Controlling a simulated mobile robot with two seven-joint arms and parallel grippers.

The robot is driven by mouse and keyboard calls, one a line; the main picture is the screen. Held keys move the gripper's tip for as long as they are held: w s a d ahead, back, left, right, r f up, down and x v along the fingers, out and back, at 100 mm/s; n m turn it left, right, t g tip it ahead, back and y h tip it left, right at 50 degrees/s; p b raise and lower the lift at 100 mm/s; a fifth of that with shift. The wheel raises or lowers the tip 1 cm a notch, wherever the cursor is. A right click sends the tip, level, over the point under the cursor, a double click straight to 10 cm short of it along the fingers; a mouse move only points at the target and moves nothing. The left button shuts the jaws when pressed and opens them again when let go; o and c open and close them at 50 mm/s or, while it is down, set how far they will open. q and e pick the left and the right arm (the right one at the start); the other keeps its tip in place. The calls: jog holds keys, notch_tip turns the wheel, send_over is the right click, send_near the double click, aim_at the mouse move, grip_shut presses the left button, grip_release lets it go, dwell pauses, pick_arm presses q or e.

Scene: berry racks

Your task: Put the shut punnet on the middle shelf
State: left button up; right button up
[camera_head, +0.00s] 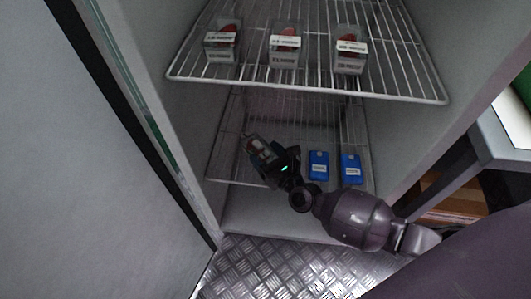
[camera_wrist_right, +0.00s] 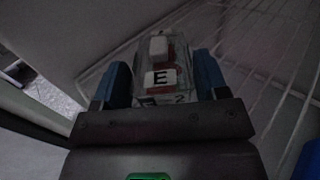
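The shut punnet (camera_head: 260,147) is a clear box with red fruit, at the left part of the lower wire shelf (camera_head: 228,172) in the head view. My right gripper (camera_head: 271,157) reaches into the cabinet and is shut on it. In the right wrist view the punnet (camera_wrist_right: 172,57) sits between the two blue fingers of the gripper (camera_wrist_right: 160,82), with a white label reading "E" and a white piece above it. I cannot tell whether the punnet touches the shelf wires. My left gripper is not in view.
Two blue boxes (camera_head: 318,165) (camera_head: 350,168) stand on the same shelf, right of my gripper. The upper wire shelf (camera_head: 310,88) holds three labelled punnets (camera_head: 222,42) (camera_head: 285,46) (camera_head: 350,49). Cabinet walls close in left and right. An open door (camera_head: 80,150) stands left.

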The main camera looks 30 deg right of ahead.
jog(key=o, duration=0.3)
jog(key=shift+o, duration=0.2)
jog(key=shift+r, duration=0.1)
jog(key=shift+w+r+p, duration=0.15)
jog(key=shift+r+p, duration=0.3)
jog(key=shift+r, duration=0.15)
jog(key=shift+r+p, duration=0.4)
jog(key=shift+r, duration=0.1)
jog(key=s+d+f, duration=0.1)
jog(key=s+d, duration=0.1)
jog(key=s, duration=1)
jog(key=shift+d, duration=0.15)
